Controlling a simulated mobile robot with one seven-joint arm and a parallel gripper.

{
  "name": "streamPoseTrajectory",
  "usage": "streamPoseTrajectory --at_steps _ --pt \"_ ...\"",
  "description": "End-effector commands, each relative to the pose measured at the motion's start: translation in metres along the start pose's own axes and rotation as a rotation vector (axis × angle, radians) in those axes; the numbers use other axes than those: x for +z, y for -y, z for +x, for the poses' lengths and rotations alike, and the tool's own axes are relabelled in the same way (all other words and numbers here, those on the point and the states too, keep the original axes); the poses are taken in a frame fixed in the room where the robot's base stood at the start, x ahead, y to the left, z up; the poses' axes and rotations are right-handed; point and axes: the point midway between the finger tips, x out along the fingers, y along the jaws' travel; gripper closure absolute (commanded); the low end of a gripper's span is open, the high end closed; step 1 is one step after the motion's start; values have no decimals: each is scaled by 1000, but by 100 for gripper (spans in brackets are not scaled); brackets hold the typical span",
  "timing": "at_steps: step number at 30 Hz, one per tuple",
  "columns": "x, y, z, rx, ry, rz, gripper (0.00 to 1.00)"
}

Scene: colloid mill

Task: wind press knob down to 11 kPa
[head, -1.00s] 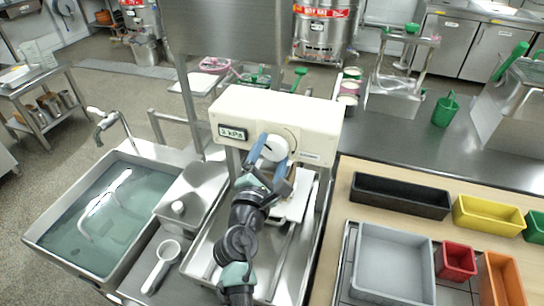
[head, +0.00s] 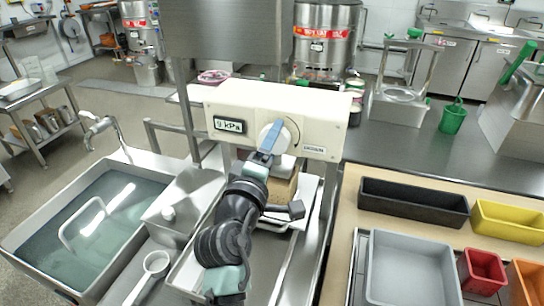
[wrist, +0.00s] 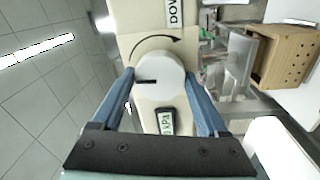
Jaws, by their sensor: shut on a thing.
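The white round press knob (head: 284,134) sits on the front of the cream press head (head: 315,108). In the wrist view the knob (wrist: 158,70) shows a dark pointer mark at its left side. A curved arrow and a partly cut-off "DOWN" label are beyond it. The small display (head: 229,125) left of the knob reads what looks like 9 kPa. My gripper (head: 270,139) has its blue fingers on either side of the knob and is shut on it. In the wrist view the gripper (wrist: 159,82) spans the knob from left to right.
A wooden perforated box (wrist: 284,56) stands below the press head. Grey (head: 410,265), black (head: 412,201) and coloured bins stand on the right.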

Motion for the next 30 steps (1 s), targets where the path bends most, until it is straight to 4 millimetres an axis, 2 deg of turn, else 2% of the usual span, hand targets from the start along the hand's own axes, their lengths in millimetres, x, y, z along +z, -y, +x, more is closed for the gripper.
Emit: streamPoseTrajectory --at_steps 1,15,30 --pt "0 5 0 2 0 44 79" --pt "0 2 0 12 13 322 79" --pt "0 0 0 12 18 374 79"
